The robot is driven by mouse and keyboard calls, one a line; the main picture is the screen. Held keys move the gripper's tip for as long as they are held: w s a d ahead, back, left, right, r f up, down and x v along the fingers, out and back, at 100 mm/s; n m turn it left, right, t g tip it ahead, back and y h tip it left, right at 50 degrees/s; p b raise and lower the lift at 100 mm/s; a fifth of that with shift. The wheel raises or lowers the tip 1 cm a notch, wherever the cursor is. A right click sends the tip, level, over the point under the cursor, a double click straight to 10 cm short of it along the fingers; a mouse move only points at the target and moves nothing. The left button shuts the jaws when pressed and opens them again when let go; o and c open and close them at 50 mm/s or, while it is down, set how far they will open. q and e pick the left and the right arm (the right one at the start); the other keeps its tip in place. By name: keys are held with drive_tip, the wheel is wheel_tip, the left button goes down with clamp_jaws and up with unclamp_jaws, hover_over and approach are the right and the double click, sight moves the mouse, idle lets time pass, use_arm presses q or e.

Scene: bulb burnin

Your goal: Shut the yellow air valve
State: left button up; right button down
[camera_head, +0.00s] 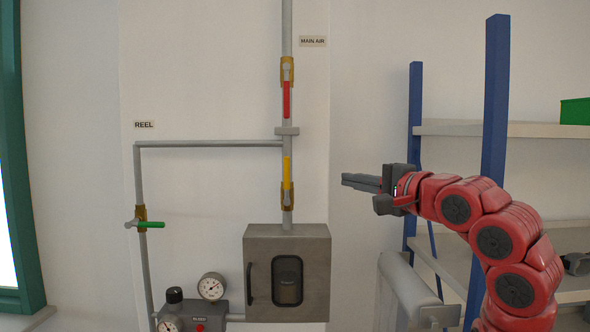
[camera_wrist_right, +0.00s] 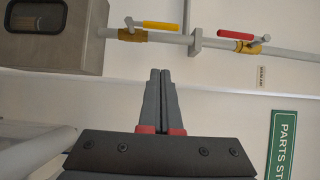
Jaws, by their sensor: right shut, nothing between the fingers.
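The yellow valve handle (camera_head: 287,172) is on the vertical pipe above the grey box, in line with the pipe. It also shows in the right wrist view (camera_wrist_right: 162,26), lying along the pipe. Its brass body (camera_head: 287,197) sits just below the handle. My right gripper (camera_head: 345,180) is shut and empty, to the right of the yellow handle and apart from it. In the right wrist view its fingertips (camera_wrist_right: 160,72) are together, with the yellow handle beyond them. My left gripper is in neither view.
A red-handled valve (camera_head: 287,98) is higher on the same pipe, by the MAIN AIR label (camera_head: 312,41). A green-handled valve (camera_head: 146,224) is on the left branch. The grey box (camera_head: 259,277) and gauges (camera_head: 212,287) are below. A blue-posted shelf (camera_head: 495,110) stands right.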

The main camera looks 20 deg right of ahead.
drive_tip(key=shift+a, duration=0.1)
idle(0.3)
drive_tip(key=p, duration=0.5)
approach(287, 180)
drive_tip(key=w+d+r, duration=0.2)
drive_tip(key=w+d, duration=0.1)
drive_tip(key=w, duration=0.1)
drive_tip(key=w+a+p, duration=0.2)
drive_tip(key=w+a, duration=0.1)
drive_tip(key=shift+a+f, duration=0.15)
drive_tip(key=shift+a, duration=0.1)
drive_tip(key=shift+s, duration=0.15)
